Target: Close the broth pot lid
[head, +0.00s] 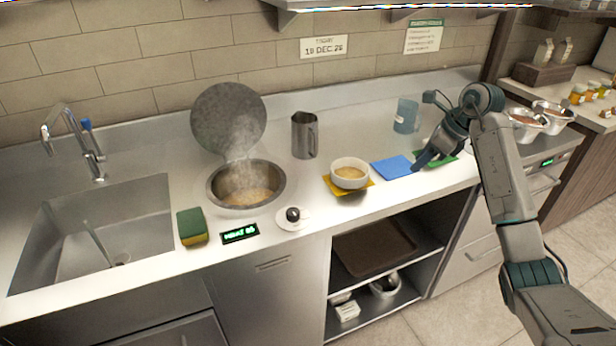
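The broth pot (246,197) is a round well sunk in the steel counter, with brown broth in it and steam rising. Its lid (228,120) is a dark grey disc that stands raised at the back of the well, leaving the pot open. My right gripper (418,166) is low over the counter at the right, beside the blue mat, well away from the lid. Its fingers point down and left; I cannot tell whether they are apart. My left gripper is out of view.
A sponge (192,226), a small display (240,233) and a saucer with a black knob (293,216) are in front of the pot. A metal pitcher (305,136) stands to its right. A bowl (349,174) sits on a yellow mat (331,186), beside a blue mat (391,167). The sink is left.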

